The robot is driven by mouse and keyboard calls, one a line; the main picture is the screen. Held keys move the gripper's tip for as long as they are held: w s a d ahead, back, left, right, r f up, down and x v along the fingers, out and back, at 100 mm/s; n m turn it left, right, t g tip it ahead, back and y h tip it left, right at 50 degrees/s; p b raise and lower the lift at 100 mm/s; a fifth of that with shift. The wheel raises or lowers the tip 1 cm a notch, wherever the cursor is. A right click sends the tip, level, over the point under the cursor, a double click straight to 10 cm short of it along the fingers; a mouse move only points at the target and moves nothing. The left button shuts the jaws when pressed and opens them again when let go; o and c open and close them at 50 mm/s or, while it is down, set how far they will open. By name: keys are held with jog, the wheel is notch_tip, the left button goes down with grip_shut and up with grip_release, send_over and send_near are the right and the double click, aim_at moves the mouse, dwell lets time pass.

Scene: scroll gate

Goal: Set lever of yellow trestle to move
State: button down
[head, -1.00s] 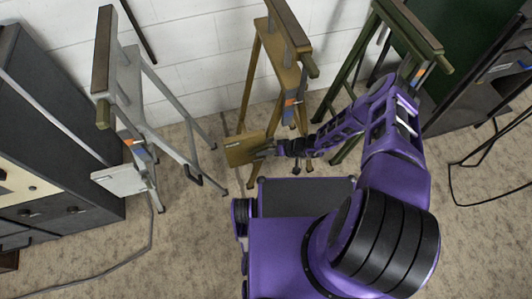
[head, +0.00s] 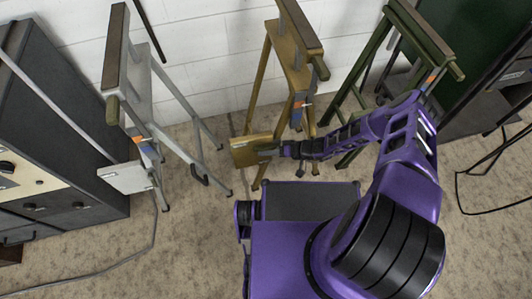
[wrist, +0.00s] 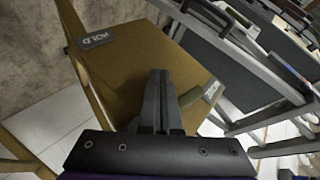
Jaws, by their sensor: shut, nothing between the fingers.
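The yellow trestle (head: 292,62) stands by the wall at the centre of the head view. Its flat yellow plate (head: 243,152) sticks out low on the left; it also fills much of the wrist view (wrist: 135,68). A label reading HOLD (wrist: 97,40) is at the plate's upper left, and a second, hard-to-read label (wrist: 211,91) is at its right edge. A short olive lever (wrist: 191,96) points toward that second label, its inner end hidden behind my fingers. My gripper (head: 268,149) is shut and empty over the plate, left of the lever in the wrist view (wrist: 158,76); contact is unclear.
A grey trestle (head: 138,80) with a white plate (head: 125,177) stands left, and a green trestle (head: 375,55) stands right behind my arm. A dark cabinet (head: 60,130) is at far left. A cable lies on the carpet, which is open in front.

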dwell(0.4)
jog(key=p+v, duration=0.2)
jog(key=v, duration=1.5)
jog(key=shift+d+r, duration=0.1)
jog(key=shift+d, duration=0.05)
